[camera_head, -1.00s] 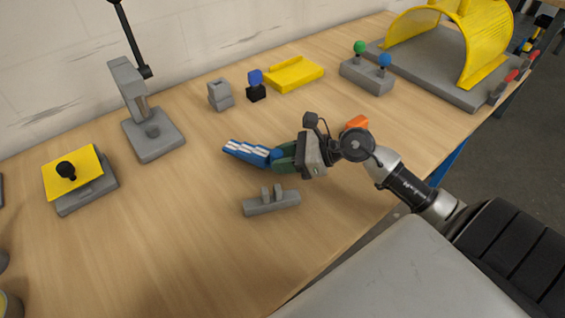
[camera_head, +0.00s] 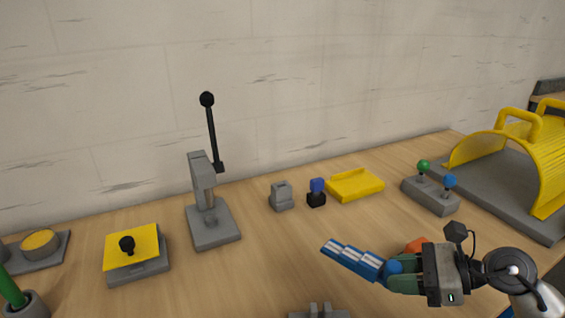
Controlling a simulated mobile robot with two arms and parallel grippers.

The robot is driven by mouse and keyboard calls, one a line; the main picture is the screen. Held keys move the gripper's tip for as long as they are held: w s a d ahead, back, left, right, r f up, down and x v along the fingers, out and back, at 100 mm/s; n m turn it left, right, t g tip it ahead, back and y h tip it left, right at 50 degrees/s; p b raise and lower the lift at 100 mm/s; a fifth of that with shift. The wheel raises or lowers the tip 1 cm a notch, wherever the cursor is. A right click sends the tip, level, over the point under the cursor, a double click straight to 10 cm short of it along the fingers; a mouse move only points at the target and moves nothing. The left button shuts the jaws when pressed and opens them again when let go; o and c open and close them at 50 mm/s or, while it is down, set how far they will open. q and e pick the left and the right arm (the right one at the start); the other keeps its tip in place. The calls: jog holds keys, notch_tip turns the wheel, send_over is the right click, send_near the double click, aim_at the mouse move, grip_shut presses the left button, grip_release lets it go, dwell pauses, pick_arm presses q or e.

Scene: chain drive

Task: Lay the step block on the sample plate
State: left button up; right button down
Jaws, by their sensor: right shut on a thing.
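The step block (camera_head: 350,260) looks like a blue stepped piece with white stripes on its steps. My right gripper (camera_head: 393,279) is shut on its right end, with green fingers, and its stepped end points up and left. It appears to be above the table, but its height is hard to judge. I cannot tell for sure which thing is the sample plate. A square yellow plate with a black knob (camera_head: 145,248) sits on a grey base at the left, apart from the block. My left gripper is not in view.
A grey lever press (camera_head: 211,225) stands at the back left. A small grey block (camera_head: 281,197), a blue-topped black piece (camera_head: 316,194) and a yellow tray (camera_head: 356,185) stand behind the gripper. A knobbed grey box (camera_head: 431,196) is at right. The middle of the wooden table (camera_head: 255,275) is clear.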

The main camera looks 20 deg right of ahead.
jog(key=shift+w+a+r+p, duration=0.1)
jog(key=shift+a+r+p, duration=0.1)
jog(key=shift+p, duration=0.15)
jog(key=w+a+r+p, duration=0.1)
jog(key=w+a+p, duration=0.2)
jog(key=a, duration=0.4)
jog(key=w+a+r+n+g+p, duration=0.1)
jog(key=w+a+r+p, duration=0.1)
jog(key=a+p, duration=0.4)
jog(key=shift+w+a+r+y, duration=0.3)
jog(key=shift+w+a+y, duration=0.1)
jog(key=shift+w+a, duration=0.35)
jog(key=shift+s, duration=0.1)
